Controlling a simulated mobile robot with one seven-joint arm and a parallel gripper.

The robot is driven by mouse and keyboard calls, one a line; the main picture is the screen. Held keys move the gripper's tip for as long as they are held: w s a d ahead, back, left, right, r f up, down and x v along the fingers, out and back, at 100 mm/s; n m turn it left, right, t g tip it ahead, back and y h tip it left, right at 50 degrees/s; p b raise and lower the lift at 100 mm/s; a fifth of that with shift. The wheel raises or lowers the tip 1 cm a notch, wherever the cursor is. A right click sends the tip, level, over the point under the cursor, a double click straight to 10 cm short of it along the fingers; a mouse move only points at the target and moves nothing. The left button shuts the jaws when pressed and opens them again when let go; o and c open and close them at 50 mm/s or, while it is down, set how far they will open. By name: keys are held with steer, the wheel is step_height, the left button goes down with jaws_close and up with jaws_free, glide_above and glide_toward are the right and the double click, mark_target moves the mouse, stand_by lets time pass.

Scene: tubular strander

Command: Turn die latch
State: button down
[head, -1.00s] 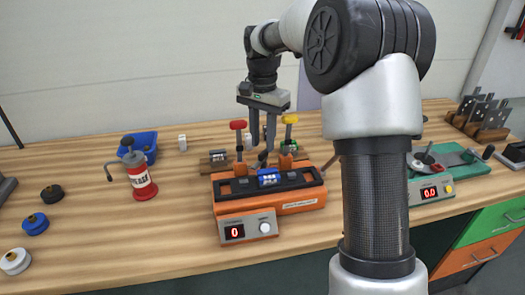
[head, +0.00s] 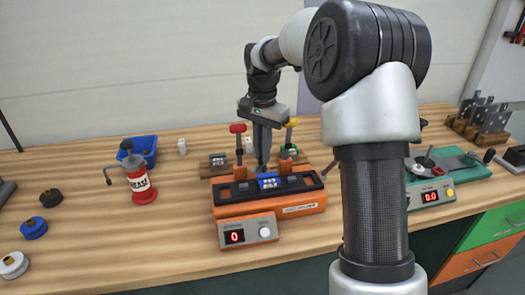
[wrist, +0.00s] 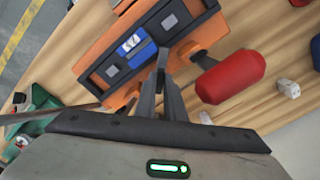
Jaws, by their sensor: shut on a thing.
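The orange machine (head: 270,208) with a dark top stands on the wooden bench, with a blue-labelled block (head: 269,183) in its middle. My gripper (head: 263,164) points down at the back of the machine, behind this block. In the wrist view its fingers (wrist: 162,75) are closed together on a small grey piece (wrist: 162,58), which looks like the die latch, beside the blue block (wrist: 137,50). The fingers hide much of that piece, and its angle is hard to tell.
A red-topped handle (head: 238,129) and a yellow-topped handle (head: 291,123) rise on either side of my gripper. The red handle looms close in the wrist view (wrist: 230,77). A red canister (head: 141,187) stands left; a green machine (head: 450,170) stands right.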

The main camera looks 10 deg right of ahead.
steer(key=shift+m, duration=0.3)
steer(key=m+p, duration=0.2)
steer(key=m, duration=0.1)
steer(key=shift+r+m+p, duration=0.1)
steer(key=shift+m+p, duration=0.2)
steer(key=shift+p, duration=0.05)
steer(key=shift+w+m+p, duration=0.1)
steer(key=shift+m+p, duration=1.05)
steer(key=shift+m, duration=1.15)
steer(key=c, duration=1.8)
jaws_free()
steer(key=shift+c, duration=0.2)
step_height(320, 180, up, 17)
steer(key=p, duration=0.2)
steer(key=shift+p, duration=0.3)
